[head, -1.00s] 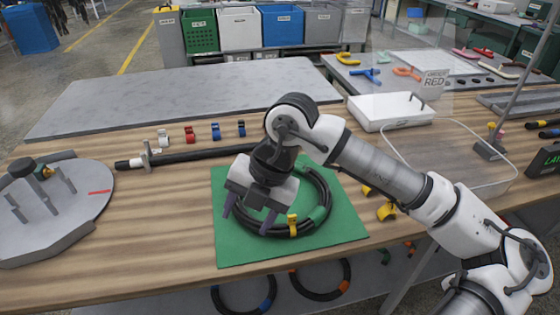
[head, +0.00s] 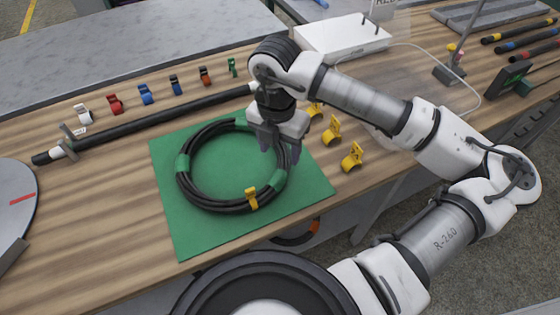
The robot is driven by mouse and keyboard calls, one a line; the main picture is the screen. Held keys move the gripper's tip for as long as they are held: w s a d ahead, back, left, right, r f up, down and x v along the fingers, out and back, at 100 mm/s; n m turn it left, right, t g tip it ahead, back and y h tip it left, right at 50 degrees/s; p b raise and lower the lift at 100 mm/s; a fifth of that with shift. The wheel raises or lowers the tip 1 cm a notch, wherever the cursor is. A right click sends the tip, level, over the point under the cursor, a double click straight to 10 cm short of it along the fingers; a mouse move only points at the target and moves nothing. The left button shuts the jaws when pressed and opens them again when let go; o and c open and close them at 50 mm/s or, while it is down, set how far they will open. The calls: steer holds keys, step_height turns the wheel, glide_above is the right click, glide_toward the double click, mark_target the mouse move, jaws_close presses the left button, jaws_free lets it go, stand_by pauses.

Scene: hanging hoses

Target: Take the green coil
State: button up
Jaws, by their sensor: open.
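The green coil (head: 184,180) is a black hose wound in a ring, with green bands and a yellow clip (head: 251,198) at its front. It lies flat on a green mat (head: 172,226) on the wooden bench. My gripper (head: 280,152) points down at the coil's right-hand side, with its fingers apart and nothing seen held. The fingers overlap the hose in the picture; I cannot tell whether they straddle or touch it. The gripper hides part of the coil's far right side.
Several yellow clips (head: 332,130) stand right of the mat. A black rod (head: 165,118) and a row of coloured clips (head: 146,94) lie behind it. A white box (head: 342,38) is at the back. An orange-banded hose (head: 297,237) shows below the bench edge.

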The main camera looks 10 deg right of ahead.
mark_target(280, 171)
step_height(280, 171, down, 9)
steer(key=shift+d+r+p, duration=0.1)
steer(key=shift+r+p, duration=0.1)
steer(key=shift+p, duration=0.4)
steer(key=shift+c, duration=0.5)
jaws_close()
stand_by(0.3)
steer(key=shift+s, duration=0.15)
